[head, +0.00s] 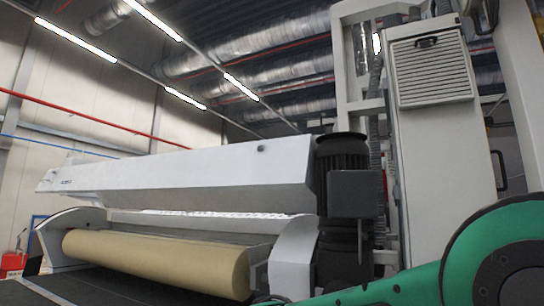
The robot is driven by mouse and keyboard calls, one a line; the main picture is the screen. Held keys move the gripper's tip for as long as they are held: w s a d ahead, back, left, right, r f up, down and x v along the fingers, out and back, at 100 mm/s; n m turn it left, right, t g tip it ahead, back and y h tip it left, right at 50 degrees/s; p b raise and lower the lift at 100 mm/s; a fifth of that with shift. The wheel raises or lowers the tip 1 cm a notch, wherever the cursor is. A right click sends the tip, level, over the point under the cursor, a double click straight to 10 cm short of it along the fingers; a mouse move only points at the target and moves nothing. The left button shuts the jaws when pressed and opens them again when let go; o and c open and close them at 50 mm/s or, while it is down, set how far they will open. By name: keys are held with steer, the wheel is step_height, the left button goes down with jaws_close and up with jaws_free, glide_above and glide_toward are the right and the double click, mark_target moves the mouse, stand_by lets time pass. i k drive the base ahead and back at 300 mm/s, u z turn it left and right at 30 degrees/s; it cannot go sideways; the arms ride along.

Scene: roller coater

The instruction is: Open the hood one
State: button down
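The long white hood (190,175) of the roller coater spans the middle of the head view. A gap shows between its lower edge and the tan roller (160,260) below. A small dark knob (262,149) is on its front face near the right end. I cannot tell whether this hood is the one the task names. My gripper is not in view; only teal and grey links of my arm show at the lower right.
A black motor (342,160) with a dark grey box (353,194) stands beside the hood's right end. A tall white cabinet (432,150) is behind it. A dark conveyor belt (110,288) lies in front of the roller. White end plates flank the roller.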

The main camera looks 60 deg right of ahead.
mark_target(275, 176)
steer(key=u, duration=0.15)
steer(key=i, duration=0.85)
steer(key=z, duration=2)
